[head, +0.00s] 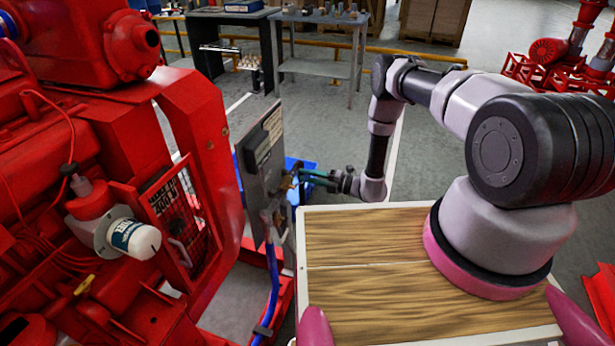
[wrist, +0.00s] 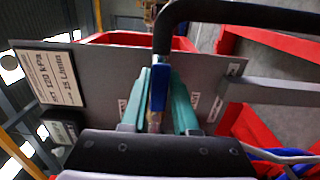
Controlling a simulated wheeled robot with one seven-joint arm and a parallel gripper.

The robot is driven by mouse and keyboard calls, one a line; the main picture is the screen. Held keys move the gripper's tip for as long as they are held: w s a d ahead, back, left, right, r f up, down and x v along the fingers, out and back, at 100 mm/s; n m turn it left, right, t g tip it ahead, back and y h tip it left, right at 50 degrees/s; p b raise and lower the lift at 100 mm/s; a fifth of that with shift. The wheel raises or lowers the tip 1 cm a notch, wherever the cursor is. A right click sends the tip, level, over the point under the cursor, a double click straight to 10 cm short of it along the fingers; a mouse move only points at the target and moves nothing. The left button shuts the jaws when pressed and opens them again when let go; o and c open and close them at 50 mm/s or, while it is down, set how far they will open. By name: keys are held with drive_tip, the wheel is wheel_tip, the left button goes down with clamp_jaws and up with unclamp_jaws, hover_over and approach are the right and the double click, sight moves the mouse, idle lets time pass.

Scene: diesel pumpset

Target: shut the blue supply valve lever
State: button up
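The blue lever (wrist: 159,87) stands in the middle of the wrist view, in front of a grey panel (wrist: 110,65). Brass-coloured fittings show behind and below it. My gripper (wrist: 160,100) has its two teal fingers on either side of the lever, with narrow gaps showing; contact is hard to tell. In the head view my gripper (head: 309,177) reaches left to the valve fittings (head: 287,184) on the right side of the upright panel (head: 262,150). The lever is too small and covered to make out there.
A black curved bar (wrist: 235,15) crosses the top of the wrist view, close to the lever. The red engine (head: 110,200) fills the left of the head view. A blue hose (head: 272,285) hangs below the valve. Workbenches (head: 320,65) stand farther back.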

clamp_jaws()
idle(1.2)
